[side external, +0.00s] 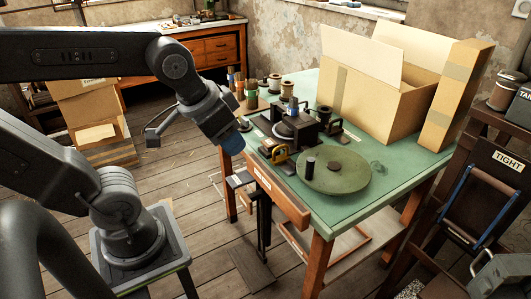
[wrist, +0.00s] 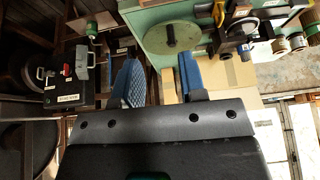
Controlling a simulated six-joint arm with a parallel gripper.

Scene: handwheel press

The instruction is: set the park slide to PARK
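The handwheel press (side external: 292,128) stands on the green table (side external: 385,190), with its round green wheel (side external: 335,172) lying flat at the front. I cannot pick out the park slide or a PARK mark for sure; a small yellow-framed part (side external: 279,153) sits on the press's near side. My gripper (side external: 233,145) hangs beyond the table's left edge, to the left of the press and apart from it. In the wrist view my gripper (wrist: 159,72) shows two blue fingers spread apart with nothing between them. The wheel also shows there (wrist: 173,28), beyond the fingertips.
Several thread spools (side external: 250,95) stand at the table's back left. An open cardboard box (side external: 375,85) fills the back right. A dark box with a red knob (wrist: 80,70) shows in the wrist view.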

